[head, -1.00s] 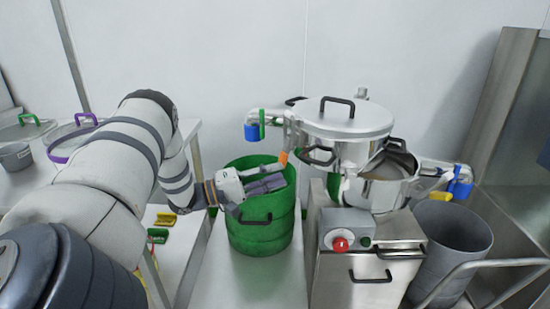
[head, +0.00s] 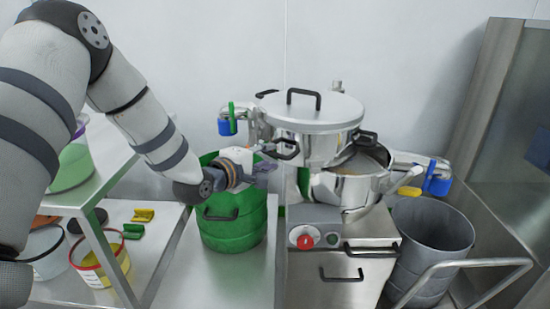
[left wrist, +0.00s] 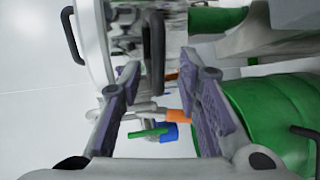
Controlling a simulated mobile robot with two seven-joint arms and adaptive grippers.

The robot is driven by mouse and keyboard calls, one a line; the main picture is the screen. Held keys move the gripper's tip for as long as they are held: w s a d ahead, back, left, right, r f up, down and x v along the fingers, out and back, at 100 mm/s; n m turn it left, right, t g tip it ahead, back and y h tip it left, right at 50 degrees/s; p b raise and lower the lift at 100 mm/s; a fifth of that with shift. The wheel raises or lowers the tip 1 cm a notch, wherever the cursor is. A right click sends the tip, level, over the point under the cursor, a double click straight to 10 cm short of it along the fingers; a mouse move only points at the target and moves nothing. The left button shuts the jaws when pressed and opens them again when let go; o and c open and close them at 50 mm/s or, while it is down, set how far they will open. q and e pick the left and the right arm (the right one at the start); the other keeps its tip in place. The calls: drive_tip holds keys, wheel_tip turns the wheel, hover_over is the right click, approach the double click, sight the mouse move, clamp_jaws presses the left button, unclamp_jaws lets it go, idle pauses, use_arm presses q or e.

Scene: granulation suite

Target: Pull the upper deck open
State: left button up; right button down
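The upper deck (head: 308,146) is a round, shiny steel vessel under a flat lid (head: 320,113). It sits left of and partly over another open steel vessel (head: 345,190). A black bar handle (head: 286,151) sticks out from the deck's near left side. My left gripper (head: 266,169) is just left of and slightly below this handle, over the green drum. In the left wrist view, my left gripper (left wrist: 162,100) is open, with its two padded fingers apart. A black handle (left wrist: 153,50) lies ahead, between the finger lines; contact is not visible. My right gripper is not in view.
The green drum (head: 235,230) stands below my left gripper. A control box with a red button (head: 305,238) is below the vessels. Blue-and-green clamps (head: 227,122) stick out at the left. A grey bin (head: 435,240) stands at the right, a steel rack (head: 105,180) at the left.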

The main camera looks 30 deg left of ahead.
sight(272, 154)
use_arm(q)
drive_tip(key=x, duration=0.3)
drive_tip(key=shift+w, duration=0.3)
clamp_jaws()
drive_tip(key=shift+r, duration=0.1)
